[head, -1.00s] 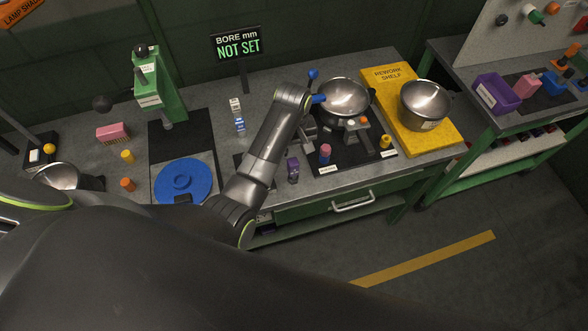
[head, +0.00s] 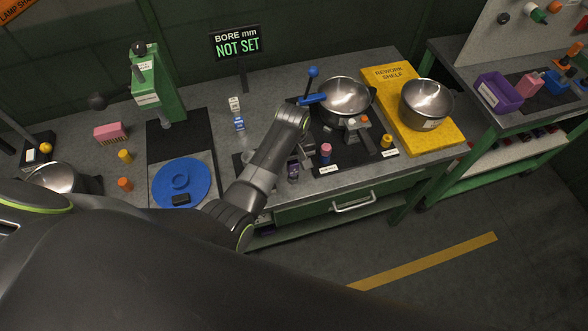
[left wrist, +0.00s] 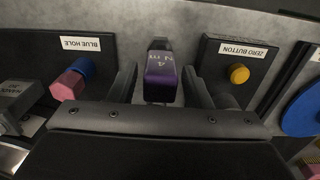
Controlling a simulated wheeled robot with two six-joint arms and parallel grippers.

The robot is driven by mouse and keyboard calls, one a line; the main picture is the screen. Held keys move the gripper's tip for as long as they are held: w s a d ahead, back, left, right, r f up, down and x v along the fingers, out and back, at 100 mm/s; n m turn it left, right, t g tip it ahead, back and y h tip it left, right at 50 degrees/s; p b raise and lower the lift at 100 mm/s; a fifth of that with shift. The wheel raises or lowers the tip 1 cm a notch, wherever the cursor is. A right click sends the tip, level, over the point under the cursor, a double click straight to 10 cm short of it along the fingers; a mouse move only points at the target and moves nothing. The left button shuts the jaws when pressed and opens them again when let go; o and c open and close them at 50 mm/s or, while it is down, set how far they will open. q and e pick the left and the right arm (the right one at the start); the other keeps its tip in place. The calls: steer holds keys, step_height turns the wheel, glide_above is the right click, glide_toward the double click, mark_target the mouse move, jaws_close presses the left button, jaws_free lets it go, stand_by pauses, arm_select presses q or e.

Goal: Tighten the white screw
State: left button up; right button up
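A purple block marked "4 N m" (left wrist: 160,78) stands upright on the bench; it also shows in the head view (head: 293,173). My left gripper (left wrist: 160,92) is open, with one finger on each side of the purple block and gaps between. In the head view my left wrist hides part of the gripper. A small white block (head: 235,104) and a blue block (head: 239,123) stand farther back. I cannot pick out a white screw for certain. My right gripper is not in view.
A pink-and-blue peg (head: 326,153) and a yellow zero button (left wrist: 238,74) flank the gripper. A metal bowl (head: 346,97), a blue-handled lever (head: 312,98) and a clamp-like part (head: 358,127) stand behind. A blue disc (head: 180,182) lies to the left.

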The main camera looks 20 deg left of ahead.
arm_select(q)
jaws_close()
steer(key=shift+r+p, duration=0.7)
steer(key=shift+p, duration=0.15)
stand_by(0.6)
steer(key=shift+r, duration=0.1)
steer(key=shift+r, duration=2.95)
